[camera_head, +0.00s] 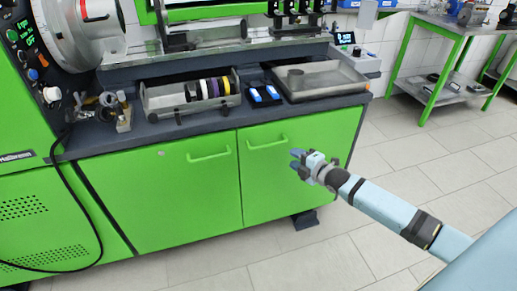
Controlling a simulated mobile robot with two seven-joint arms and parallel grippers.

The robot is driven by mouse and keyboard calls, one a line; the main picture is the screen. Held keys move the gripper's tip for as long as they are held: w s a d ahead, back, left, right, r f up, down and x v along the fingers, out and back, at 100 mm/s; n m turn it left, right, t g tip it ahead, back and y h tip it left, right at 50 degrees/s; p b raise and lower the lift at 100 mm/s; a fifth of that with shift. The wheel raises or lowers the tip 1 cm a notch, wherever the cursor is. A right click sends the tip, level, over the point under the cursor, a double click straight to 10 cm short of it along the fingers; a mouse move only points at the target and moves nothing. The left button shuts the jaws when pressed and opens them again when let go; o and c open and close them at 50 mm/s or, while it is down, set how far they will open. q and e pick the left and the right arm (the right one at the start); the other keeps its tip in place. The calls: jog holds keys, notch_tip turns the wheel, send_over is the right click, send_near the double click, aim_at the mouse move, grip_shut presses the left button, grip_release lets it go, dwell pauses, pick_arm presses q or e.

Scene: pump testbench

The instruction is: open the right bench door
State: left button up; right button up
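The right bench door (281,183) is a green panel under the dark worktop, with a green bar handle (268,143) near its top. It looks shut. The left bench door (190,197) beside it also looks shut. My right gripper (297,158) comes in from the right and is in front of the right door, a little right of and below the handle. It appears apart from the handle. Its blue fingertips are small, and I cannot tell whether they are open. My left gripper is not in view.
The dark worktop (200,122) holds a grey tray (320,78), blue-marked items (265,94) and a rack of rings (208,88). A black cable (77,205) hangs at the left. Tiled floor (395,170) lies free at the right, before a green-legged table (445,75).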

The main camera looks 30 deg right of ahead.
aim_at(271, 145)
jog(key=b+x, duration=0.3)
jog(key=x, duration=1)
jog(key=shift+w, duration=0.1)
grip_shut()
